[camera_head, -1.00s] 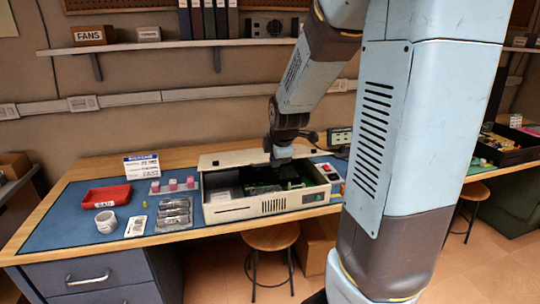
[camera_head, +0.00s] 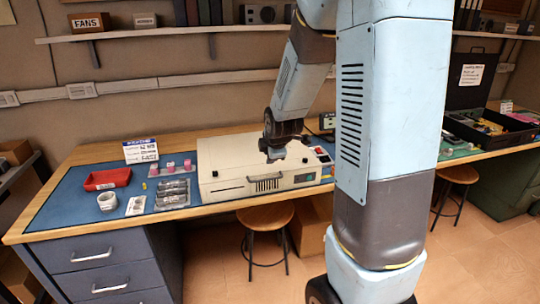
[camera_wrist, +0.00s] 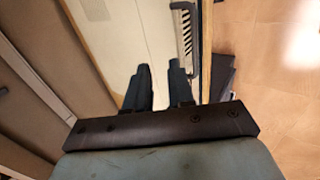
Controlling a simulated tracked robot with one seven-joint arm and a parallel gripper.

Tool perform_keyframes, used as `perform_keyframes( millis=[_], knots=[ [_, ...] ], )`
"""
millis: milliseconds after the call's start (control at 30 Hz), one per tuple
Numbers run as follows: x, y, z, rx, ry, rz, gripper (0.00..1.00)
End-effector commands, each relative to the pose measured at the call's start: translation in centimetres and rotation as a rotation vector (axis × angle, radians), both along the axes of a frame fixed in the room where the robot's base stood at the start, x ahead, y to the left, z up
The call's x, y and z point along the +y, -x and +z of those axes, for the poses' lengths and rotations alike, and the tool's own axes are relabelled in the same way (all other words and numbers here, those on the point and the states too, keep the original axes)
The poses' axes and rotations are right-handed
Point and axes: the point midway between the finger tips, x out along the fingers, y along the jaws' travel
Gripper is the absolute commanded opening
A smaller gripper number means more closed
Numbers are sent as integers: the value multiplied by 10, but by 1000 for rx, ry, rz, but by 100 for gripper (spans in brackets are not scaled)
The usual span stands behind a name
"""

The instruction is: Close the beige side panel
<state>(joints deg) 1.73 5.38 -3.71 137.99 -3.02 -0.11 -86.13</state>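The beige side panel (camera_head: 232,150) lies flat over the top of the beige computer case (camera_head: 232,188) on the blue mat, and the inside of the case is hidden. In the wrist view the pale panel (camera_wrist: 122,32) spreads beneath the fingers. My gripper (camera_head: 275,154) is above the case, near its front edge. In the wrist view my gripper (camera_wrist: 158,78) has its two fingers apart with nothing between them. Whether a fingertip touches the panel I cannot tell.
A stool (camera_head: 265,217) stands in front of the table. A shelf (camera_head: 160,33) runs along the wall above.

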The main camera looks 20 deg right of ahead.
Motion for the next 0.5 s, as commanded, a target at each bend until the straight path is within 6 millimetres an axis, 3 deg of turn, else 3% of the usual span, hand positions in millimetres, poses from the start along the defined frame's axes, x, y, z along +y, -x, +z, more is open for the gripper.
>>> perform_keyframes(
  millis=[133,500],
  knots=[
    [4,-1,0,-1,1,7,36],
    [4,2,6,-4,2,7,36]
  ],
)
